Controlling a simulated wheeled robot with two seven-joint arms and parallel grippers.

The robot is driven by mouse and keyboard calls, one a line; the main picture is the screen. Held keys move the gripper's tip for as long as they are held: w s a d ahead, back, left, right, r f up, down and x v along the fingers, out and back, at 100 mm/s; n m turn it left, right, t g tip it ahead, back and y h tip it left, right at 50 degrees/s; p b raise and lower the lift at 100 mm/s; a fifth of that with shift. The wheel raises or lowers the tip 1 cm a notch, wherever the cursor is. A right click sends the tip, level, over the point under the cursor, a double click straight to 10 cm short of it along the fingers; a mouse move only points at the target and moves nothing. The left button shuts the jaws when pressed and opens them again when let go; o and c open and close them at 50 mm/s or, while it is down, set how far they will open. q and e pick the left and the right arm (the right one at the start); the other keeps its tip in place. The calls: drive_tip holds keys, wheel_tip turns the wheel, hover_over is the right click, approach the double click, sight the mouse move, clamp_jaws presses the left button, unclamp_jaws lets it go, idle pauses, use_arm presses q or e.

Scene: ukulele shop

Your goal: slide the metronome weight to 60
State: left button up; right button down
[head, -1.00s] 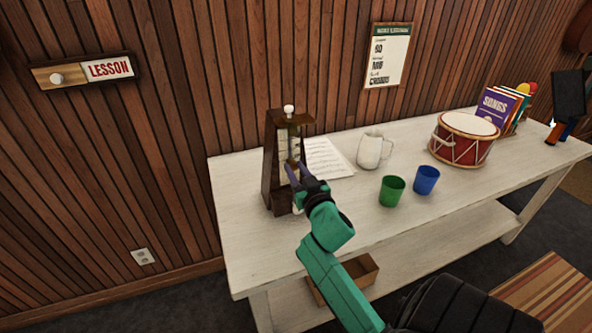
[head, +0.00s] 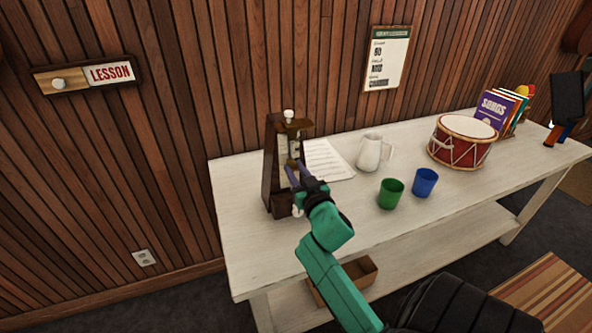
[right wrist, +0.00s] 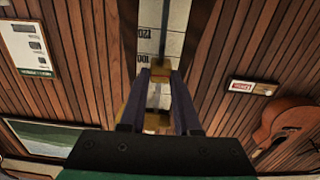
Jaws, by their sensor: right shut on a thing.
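The metronome (head: 271,172) is a tall dark wooden case with a pale scale, standing upright at the left end of the white table. My right gripper (head: 292,165) reaches up to its front and is shut on the small brass weight (head: 294,162), which the fingers mostly hide. In the right wrist view, my right gripper (right wrist: 161,78) has its two dark fingers either side of the rod in front of the pale scale (right wrist: 147,45). The numbers 120 and 100 show there upside down. The weight's exact scale mark is hidden. My left gripper is out of view.
On the table (head: 245,240), a music sheet (head: 325,160) lies beside the metronome. A white mug (head: 370,152), green cup (head: 390,193), blue cup (head: 425,182) and red drum (head: 462,143) stand farther right. A wooden box (head: 360,275) sits on the lower shelf.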

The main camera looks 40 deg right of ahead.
sight(290, 146)
wheel_tip(290, 146, up, 6)
drive_tip(key=p, duration=0.3)
drive_tip(key=shift+f+p, duration=0.15)
drive_tip(key=shift+p, duration=0.2)
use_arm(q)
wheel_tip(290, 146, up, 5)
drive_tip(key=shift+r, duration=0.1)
use_arm(e)
drive_tip(key=shift+f, duration=0.15)
drive_tip(key=c, duration=0.6)
unclamp_jaws()
drive_tip(key=shift+f, duration=0.1)
drive_tip(key=shift+w+f, duration=0.1)
drive_tip(key=shift+w, duration=0.1)
